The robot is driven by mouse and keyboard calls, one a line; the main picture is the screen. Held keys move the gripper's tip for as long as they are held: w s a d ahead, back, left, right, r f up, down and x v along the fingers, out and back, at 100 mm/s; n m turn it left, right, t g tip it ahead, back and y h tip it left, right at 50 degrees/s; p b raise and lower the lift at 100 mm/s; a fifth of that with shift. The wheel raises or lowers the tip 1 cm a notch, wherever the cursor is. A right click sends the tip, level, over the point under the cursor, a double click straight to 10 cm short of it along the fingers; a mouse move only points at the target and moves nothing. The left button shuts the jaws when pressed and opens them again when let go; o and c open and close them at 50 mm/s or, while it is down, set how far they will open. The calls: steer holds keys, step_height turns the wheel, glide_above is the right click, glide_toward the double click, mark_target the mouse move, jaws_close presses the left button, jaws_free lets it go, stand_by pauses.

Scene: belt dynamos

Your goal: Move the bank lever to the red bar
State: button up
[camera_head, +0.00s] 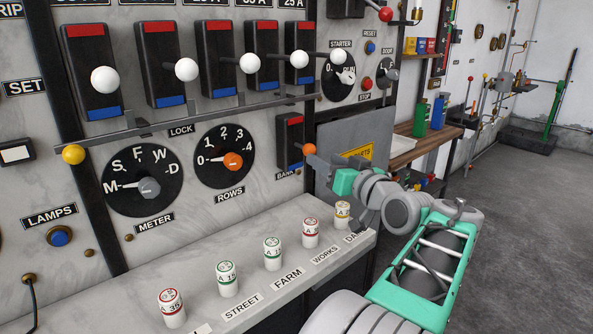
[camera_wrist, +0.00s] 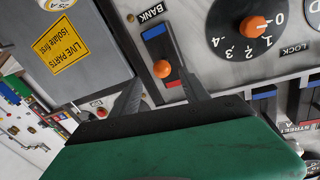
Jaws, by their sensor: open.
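The bank lever has an orange knob (camera_head: 309,149) and sits on a black plate (camera_head: 286,143) with a red bar (camera_head: 290,121) at the top and a blue bar (camera_head: 294,166) at the bottom. The wrist view is turned over: the blue bar (camera_wrist: 155,33) is above the knob (camera_wrist: 161,69), and the red bar (camera_wrist: 173,84) below. The knob stands out from the plate, so I cannot tell its exact setting. My gripper (camera_wrist: 160,74) is open in front of the lever, one finger on each side of the knob. No contact shows.
A rows dial (camera_head: 232,160) and white-knobbed levers (camera_head: 187,70) are to the left. A grey box with a yellow warning sign (camera_wrist: 60,49) is beside the lever. A ledge (camera_head: 205,270) with several labelled fuses runs below. The floor at right is clear.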

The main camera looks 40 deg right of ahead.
mark_target(313, 152)
steer(key=shift+w+d+r, duration=0.2)
steer(key=shift+w, duration=0.1)
steer(key=w, duration=0.7)
steer(key=shift+d+p, duration=0.35)
steer(key=shift+p, duration=0.05)
jaws_close()
stand_by(0.6)
